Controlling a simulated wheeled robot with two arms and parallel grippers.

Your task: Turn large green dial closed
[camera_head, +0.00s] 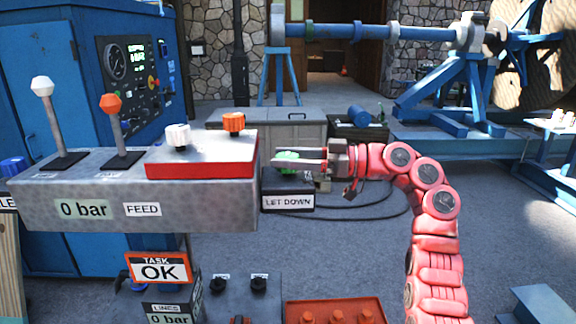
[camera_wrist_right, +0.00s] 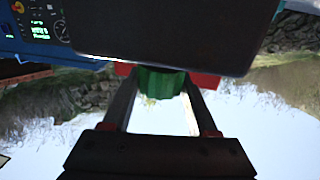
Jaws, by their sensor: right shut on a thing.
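The green dial (camera_head: 287,156) sits on top of a dark box with a "LET DOWN" label (camera_head: 288,201), to the right of the grey control console. My right gripper (camera_head: 285,158) reaches in from the right, and its fingers are around the dial and shut on it. In the right wrist view the dial (camera_wrist_right: 160,82) shows as a ribbed green knob between the two fingertips. The fingers hide part of the dial in the head view. My left gripper is not in view.
The console (camera_head: 130,205) carries two levers and a red plate with a white knob (camera_head: 177,135) and an orange knob (camera_head: 233,121). A "TASK OK" sign (camera_head: 160,268) stands below. A red block (camera_head: 335,312) is at the bottom. Cables lie on the floor behind the dial box.

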